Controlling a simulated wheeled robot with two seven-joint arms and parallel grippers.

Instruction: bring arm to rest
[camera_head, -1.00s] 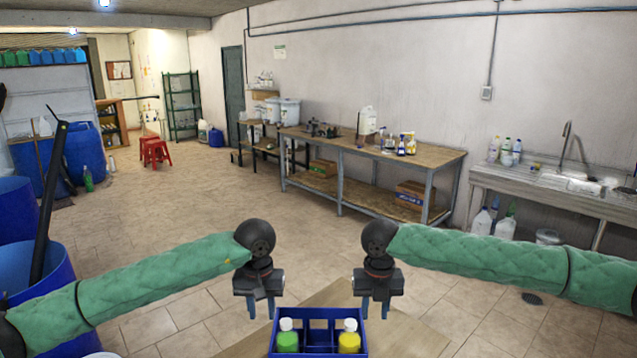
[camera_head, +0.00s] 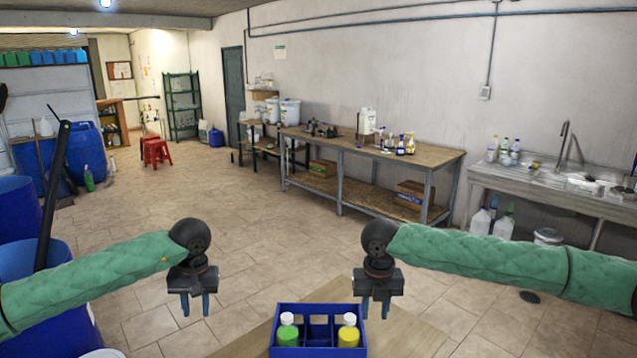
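My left gripper (camera_head: 196,305) hangs fingers down over the floor, left of the small table and clear of the crate. Its two fingers are apart with nothing between them. My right gripper (camera_head: 375,308) hangs fingers down beside the right edge of the blue crate (camera_head: 318,352). Its fingers are also apart and empty; I cannot tell whether they touch the crate. A green bottle with a white cap (camera_head: 288,333) stands in the crate's left part. A yellow bottle with a white cap (camera_head: 348,335) stands in its right part.
The crate is on a wooden table (camera_head: 405,335) at the bottom. Blue drums (camera_head: 22,270) stand at the left edge. A workbench (camera_head: 400,155) with bottles and boxes is along the back wall, and a sink (camera_head: 570,180) is at the right. The middle floor is open.

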